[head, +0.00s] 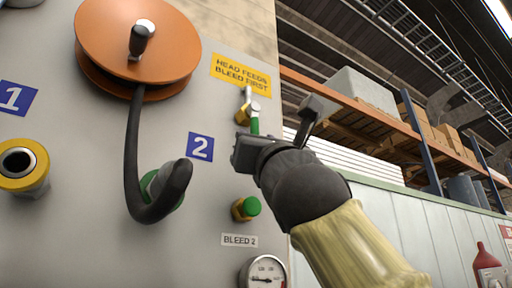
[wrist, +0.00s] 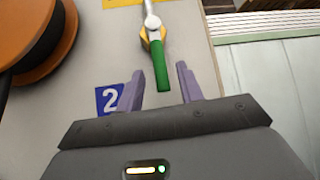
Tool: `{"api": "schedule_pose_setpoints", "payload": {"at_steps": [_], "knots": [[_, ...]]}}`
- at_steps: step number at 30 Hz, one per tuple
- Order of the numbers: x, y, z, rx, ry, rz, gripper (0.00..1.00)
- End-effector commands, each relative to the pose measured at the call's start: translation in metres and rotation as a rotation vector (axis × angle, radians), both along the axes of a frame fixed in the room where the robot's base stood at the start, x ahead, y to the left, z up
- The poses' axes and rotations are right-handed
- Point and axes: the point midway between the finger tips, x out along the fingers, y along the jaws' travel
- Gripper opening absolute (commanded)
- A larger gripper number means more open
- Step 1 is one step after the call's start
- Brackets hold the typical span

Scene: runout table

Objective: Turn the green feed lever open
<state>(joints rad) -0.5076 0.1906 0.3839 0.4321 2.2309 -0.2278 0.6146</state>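The green feed lever (wrist: 161,66) hangs down from a silver pivot on a yellow valve body in the wrist view. In the head view the lever (head: 254,126) shows just above my gripper, its lower part hidden. My gripper (wrist: 160,78) is open, its two purple fingers apart on either side of the lever's lower end. The lever's tip reaches in between the fingertips; I see no contact. In the head view my gripper (head: 243,150) is at the panel, and its fingers are hard to make out.
An orange hose reel (head: 110,45) with a black hose is at the left. The hose end hangs by the blue "2" sign (head: 200,147). A green-capped bleed fitting (head: 250,207) and a gauge (head: 264,273) sit below my gripper. A yellow sign (head: 241,72) is above.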

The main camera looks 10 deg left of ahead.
Motion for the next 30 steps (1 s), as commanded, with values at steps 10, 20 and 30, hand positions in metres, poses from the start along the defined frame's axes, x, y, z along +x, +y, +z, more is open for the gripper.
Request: {"api": "schedule_pose_setpoints", "payload": {"at_steps": [10,20,30], "knots": [[-0.027,-0.018,-0.037,0.002,-0.001,-0.001,0.37],[-0.055,-0.035,-0.069,0.001,-0.002,-0.001,0.37],[-0.082,-0.051,-0.098,0.001,-0.001,0.001,0.37]]}}
